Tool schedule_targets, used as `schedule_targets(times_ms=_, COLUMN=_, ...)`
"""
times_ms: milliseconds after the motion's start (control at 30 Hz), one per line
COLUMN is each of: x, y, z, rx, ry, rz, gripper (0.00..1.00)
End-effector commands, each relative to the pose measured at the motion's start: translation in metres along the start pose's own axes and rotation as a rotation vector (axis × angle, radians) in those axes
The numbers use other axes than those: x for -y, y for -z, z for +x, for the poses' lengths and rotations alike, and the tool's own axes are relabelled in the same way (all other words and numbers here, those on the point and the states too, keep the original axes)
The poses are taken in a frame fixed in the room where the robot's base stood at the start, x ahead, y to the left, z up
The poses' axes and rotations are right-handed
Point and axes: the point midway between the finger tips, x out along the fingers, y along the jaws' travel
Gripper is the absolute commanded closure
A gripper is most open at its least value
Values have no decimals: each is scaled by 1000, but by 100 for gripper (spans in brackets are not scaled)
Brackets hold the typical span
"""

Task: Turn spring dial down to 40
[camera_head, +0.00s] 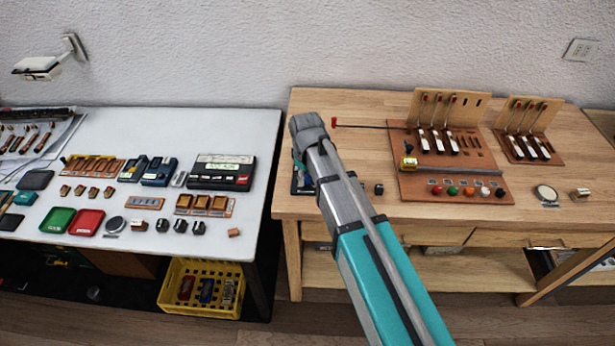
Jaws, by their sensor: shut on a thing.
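My arm reaches up from the bottom right to the near left part of the wooden bench. My gripper (302,172) points down beside the wrist at the bench's left side, mostly covered by my own arm. It is shut at a small dark device with a bluish edge (297,188) on the bench top, which seems to be the spring dial's unit. The dial's face, its pointer and its numbers are hidden, so its setting cannot be read. The fingertips' contact with the dial is also hidden.
Right of my arm, a brown board (440,185) holds upright levers and coloured knobs. A thin red-tipped rod (365,126) sticks out left from it, close to my wrist. A small black block (379,189) stands nearby. The white table (262,130) at left is crowded with parts.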

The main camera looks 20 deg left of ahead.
Motion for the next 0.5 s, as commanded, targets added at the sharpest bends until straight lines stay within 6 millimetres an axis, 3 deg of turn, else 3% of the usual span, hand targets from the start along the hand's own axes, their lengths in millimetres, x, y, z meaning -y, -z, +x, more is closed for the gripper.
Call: schedule_targets(times_ms=500, x=-1, y=-1, z=0, rx=3, ry=-2, rz=-472, gripper=100)
